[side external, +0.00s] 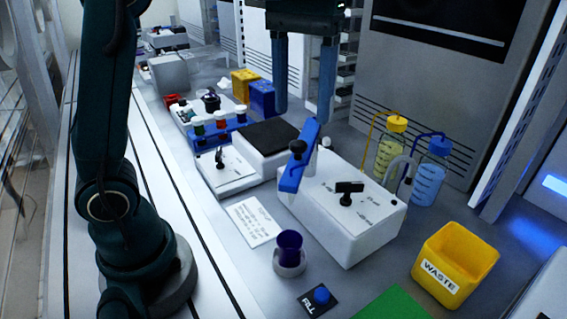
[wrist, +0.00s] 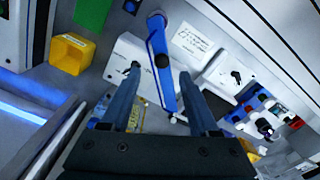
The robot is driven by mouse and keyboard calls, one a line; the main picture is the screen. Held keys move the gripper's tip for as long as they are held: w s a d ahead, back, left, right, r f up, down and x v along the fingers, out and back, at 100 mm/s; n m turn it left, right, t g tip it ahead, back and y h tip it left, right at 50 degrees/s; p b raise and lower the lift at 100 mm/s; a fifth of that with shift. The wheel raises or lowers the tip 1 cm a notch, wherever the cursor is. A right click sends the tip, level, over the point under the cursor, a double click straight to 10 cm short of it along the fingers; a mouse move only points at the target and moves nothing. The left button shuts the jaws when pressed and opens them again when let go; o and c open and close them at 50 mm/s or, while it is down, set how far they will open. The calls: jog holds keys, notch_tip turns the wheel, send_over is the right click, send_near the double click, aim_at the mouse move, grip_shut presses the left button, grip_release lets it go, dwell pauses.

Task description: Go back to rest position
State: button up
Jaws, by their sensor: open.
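My gripper (side external: 301,116) hangs at the top centre of the side view, its two blue fingers pointing down, apart and empty. In the wrist view, my gripper (wrist: 159,73) has a blue lever (wrist: 163,68) showing between and beyond its fingers. The blue lever (side external: 296,168), with a black knob, stands tilted on a white box (side external: 345,225) with a black switch handle. Its upper end is close to one fingertip in the side view; I cannot tell whether they touch.
A yellow WASTE bin (side external: 455,262), purple cup (side external: 289,246), blue FILL button (side external: 321,296) and green mat (side external: 395,305) lie toward the front. Two wash bottles (side external: 428,180) stand behind the box. A rack of vials (side external: 215,130) and a black-topped device (side external: 265,138) are left.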

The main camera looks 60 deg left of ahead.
jog(key=shift+r, duration=0.2)
jog(key=s+a+t, duration=0.1)
jog(key=s+t, duration=0.1)
jog(key=s, duration=0.5)
notch_tip(320, 180, down, 10)
jog(key=s+m+t, duration=0.2)
jog(key=m+t, duration=0.1)
jog(key=m, duration=0.2)
jog(key=shift+a+t, duration=0.3)
jog(key=shift+a, duration=0.05)
